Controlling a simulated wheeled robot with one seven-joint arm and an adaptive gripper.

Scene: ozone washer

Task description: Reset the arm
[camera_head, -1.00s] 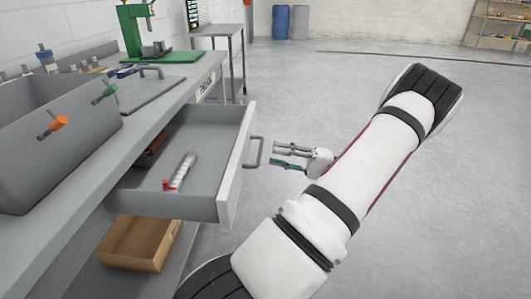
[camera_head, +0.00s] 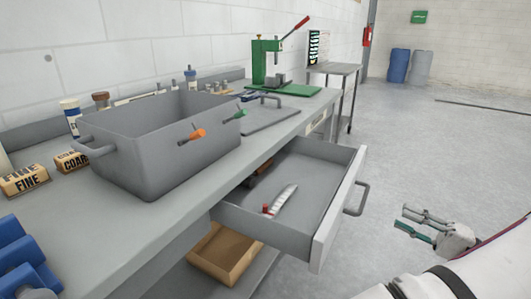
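My gripper (camera_head: 421,224) is at the lower right, in the air over the floor, to the right of the open drawer. Its two fingers stand apart with nothing between them. My white arm (camera_head: 483,269) runs in from the lower right corner. The open drawer (camera_head: 338,222) hangs out from under the grey bench, with its handle (camera_head: 357,198) on the front face toward my gripper. The gripper is apart from the handle. A white and grey tool (camera_head: 284,199) with a red end lies in the drawer, and a brown item sits at the drawer's back.
A grey basin (camera_head: 160,170) with an orange tap and a green tap stands on the bench (camera_head: 122,232). A green press (camera_head: 266,62) is farther back. A cardboard box (camera_head: 213,264) sits below the drawer. Blue and grey barrels stand far off. The floor at right is open.

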